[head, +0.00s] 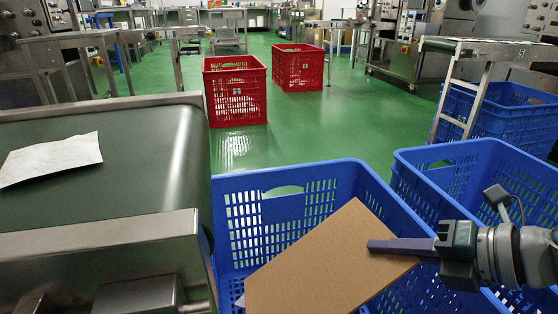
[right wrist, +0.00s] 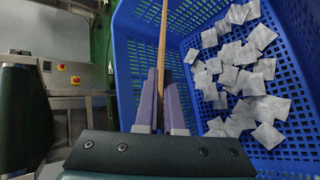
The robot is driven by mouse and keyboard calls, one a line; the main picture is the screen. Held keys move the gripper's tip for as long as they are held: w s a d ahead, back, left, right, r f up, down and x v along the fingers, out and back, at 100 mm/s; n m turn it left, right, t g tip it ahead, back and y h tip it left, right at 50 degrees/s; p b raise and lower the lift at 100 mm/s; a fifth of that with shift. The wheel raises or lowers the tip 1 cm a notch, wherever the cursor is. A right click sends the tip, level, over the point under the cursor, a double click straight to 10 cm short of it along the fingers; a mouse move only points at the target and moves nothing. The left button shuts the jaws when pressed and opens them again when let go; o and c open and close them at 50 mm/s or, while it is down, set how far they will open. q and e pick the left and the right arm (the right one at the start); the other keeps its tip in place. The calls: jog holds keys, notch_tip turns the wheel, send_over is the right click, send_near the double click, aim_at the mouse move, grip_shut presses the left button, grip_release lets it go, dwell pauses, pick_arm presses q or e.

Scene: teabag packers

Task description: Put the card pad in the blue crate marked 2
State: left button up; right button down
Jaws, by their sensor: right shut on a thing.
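The card pad is a flat brown sheet (head: 325,262), held tilted above the front blue crate (head: 262,180). My right gripper (head: 375,246) is shut on its right edge. In the right wrist view the pad (right wrist: 163,35) shows edge-on between the fingers (right wrist: 160,92), over the left part of a blue crate (right wrist: 205,25). Several white packets (right wrist: 240,80) lie in that crate. A second blue crate (head: 450,160) stands to the right, partly behind my right arm. No number is readable on either crate. My left gripper is out of view.
A green conveyor belt (head: 130,140) with a white sheet (head: 52,158) on it stands at the left, beside the front crate. Two red crates (head: 235,90) (head: 298,68) stand on the green floor behind. Another blue crate (head: 510,115) is under a conveyor at the right.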

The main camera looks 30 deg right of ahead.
notch_tip(320, 180, down, 18)
jog(key=b, duration=1.2)
jog(key=shift+r+b, duration=0.25)
jog(key=shift+b, duration=0.15)
jog(key=c, duration=1)
grip_release()
jog(key=shift+r, duration=0.1)
